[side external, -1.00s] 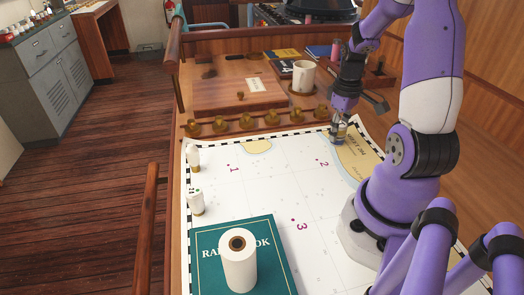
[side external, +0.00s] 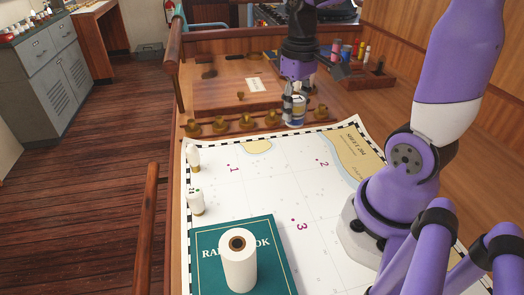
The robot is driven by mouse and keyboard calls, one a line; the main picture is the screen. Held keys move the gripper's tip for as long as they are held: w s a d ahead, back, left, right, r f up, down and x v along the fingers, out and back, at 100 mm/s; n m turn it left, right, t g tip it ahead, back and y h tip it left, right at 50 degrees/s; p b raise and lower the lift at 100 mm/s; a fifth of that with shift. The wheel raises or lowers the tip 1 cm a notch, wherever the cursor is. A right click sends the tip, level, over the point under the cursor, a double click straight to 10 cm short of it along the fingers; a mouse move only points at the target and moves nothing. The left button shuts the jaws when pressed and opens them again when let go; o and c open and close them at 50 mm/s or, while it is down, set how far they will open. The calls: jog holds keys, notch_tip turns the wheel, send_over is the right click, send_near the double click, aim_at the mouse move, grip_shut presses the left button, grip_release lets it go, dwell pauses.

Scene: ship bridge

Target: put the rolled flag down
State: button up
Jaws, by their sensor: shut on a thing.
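My gripper (side external: 294,90) points down over the far edge of the chart, beside the row of brass-coloured knobs. It is shut on a small upright roll, the rolled flag (side external: 298,112), with blue, white and a little yellow showing. The fingers cover part of the roll. The roll's lower end is close to the wooden strip (side external: 232,128) that carries the knobs. I cannot tell whether it touches the strip.
The chart (side external: 270,185) lies flat with free room in its middle. Two small white rolls (side external: 195,201) stand at its left edge. A large white roll (side external: 239,264) stands on a green book (side external: 206,263). Coloured cylinders (side external: 336,48) stand at the back right.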

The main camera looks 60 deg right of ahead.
jog(key=w+a, duration=0.6)
jog(key=a, duration=0.5)
jog(key=shift+m, duration=0.3)
jog(key=w+d+f, duration=0.1)
jog(key=d+f, duration=0.1)
jog(key=d, duration=0.1)
jog(key=d+f, duration=0.2)
jog(key=d, duration=0.2)
jog(key=w+d+f, duration=0.1)
jog(key=d+f, duration=0.1)
jog(key=d, duration=0.1)
jog(key=shift+w+d+f, duration=0.3)
jog(key=shift+d+f, duration=0.05)
jog(key=shift+d, duration=0.05)
jog(key=shift+d+f, duration=0.15)
jog(key=shift+f, duration=1.95)
jog(key=o, duration=1)
jog(key=shift+f, duration=0.1)
